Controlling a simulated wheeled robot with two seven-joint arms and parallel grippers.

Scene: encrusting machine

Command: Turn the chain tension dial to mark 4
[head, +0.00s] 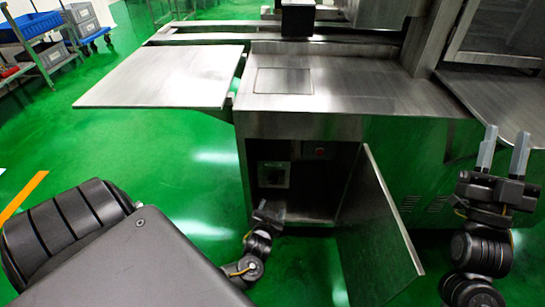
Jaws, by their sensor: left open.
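The machine's cabinet (245,128) stands open in the head view. Inside it, at the left, is a light square plate (284,174) with a dark centre; this may be the chain tension dial, but it is too small to read any mark. My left gripper (268,208) is at the lower left of the cabinet opening, below the plate and apart from it in the picture. It is open and looks empty, its fingers hard to make out against the dark interior. My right gripper (503,150) is raised at the far right, fingers apart and empty.
The cabinet door (375,235) is swung open between my two arms. A small reddish spot (320,151) shows at the upper right inside the cabinet. A flat metal table (165,78) juts out at the upper left. The green floor (175,155) at the left is clear.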

